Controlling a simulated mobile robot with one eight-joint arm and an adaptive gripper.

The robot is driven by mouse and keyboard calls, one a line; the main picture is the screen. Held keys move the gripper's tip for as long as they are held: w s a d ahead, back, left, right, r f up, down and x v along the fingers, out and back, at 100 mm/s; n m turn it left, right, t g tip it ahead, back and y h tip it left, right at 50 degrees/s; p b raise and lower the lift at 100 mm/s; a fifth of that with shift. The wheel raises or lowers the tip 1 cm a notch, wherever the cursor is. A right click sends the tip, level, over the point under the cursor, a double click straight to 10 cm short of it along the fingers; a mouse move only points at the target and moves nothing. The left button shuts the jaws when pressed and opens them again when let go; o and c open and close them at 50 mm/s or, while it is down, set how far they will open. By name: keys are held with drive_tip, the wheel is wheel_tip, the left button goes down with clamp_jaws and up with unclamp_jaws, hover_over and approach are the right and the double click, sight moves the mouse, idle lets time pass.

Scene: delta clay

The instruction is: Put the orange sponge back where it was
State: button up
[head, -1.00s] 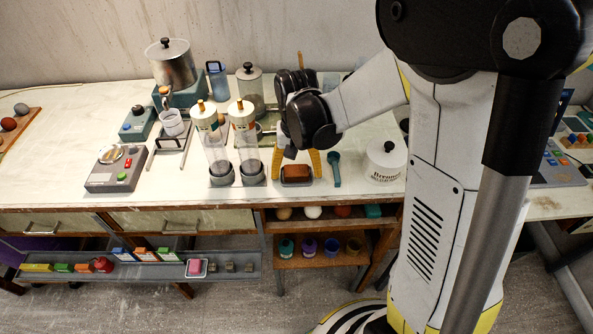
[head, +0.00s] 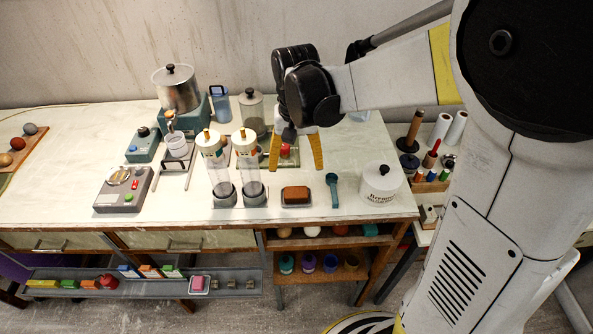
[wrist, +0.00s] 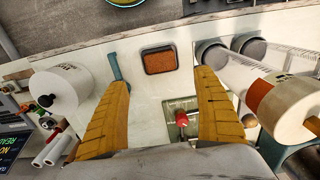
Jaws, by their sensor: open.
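The orange sponge (head: 296,193) lies in a small dark tray (head: 297,205) near the front edge of the white table. In the wrist view the sponge (wrist: 160,61) sits inside the tray's rim, ahead of my fingertips. My gripper (head: 296,168) has its yellow fingers spread and empty, raised above the table behind the sponge. In the wrist view the two fingers (wrist: 157,82) are wide apart, with nothing between them touching either one.
Two clear tubes (head: 248,177) stand left of the tray. A teal spoon (head: 333,188) lies just right of it, then a white lidded jar (head: 381,184). A red-knobbed item (wrist: 181,118) sits below the gripper. The table's front edge is close to the tray.

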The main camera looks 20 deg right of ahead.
drive_tip(key=s+r+n+t, duration=0.3)
drive_tip(key=s+r+t, duration=0.4)
drive_tip(key=s, duration=0.5)
drive_tip(key=shift+s+r+n, duration=0.3)
drive_tip(key=shift+s+r, duration=0.05)
